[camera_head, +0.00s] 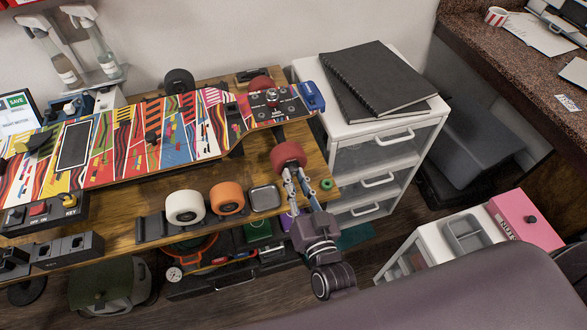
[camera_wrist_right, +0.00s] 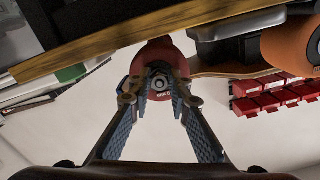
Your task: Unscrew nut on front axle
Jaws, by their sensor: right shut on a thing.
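The skateboard deck (camera_head: 112,178), printed in bright colours, lies along the wooden bench. A red wheel (camera_head: 289,153) stands out on the near side of its right end; another red wheel (camera_head: 261,84) is on the far side. My right gripper (camera_head: 290,174) reaches up to the near red wheel's outer face. In the right wrist view, a grey metal nut (camera_wrist_right: 158,85) sits at the centre of the red wheel (camera_wrist_right: 159,55). The fingertips (camera_wrist_right: 158,88) of my right gripper close on the nut from both sides. My left gripper is in neither view.
White (camera_head: 185,206) and orange (camera_head: 227,197) wheels and a small square tray (camera_head: 265,198) line the bench's front edge. A white drawer unit (camera_head: 384,145) stands right of it. A pink box marked NUTS (camera_head: 527,219) is at lower right, beside a grey tray (camera_head: 467,236).

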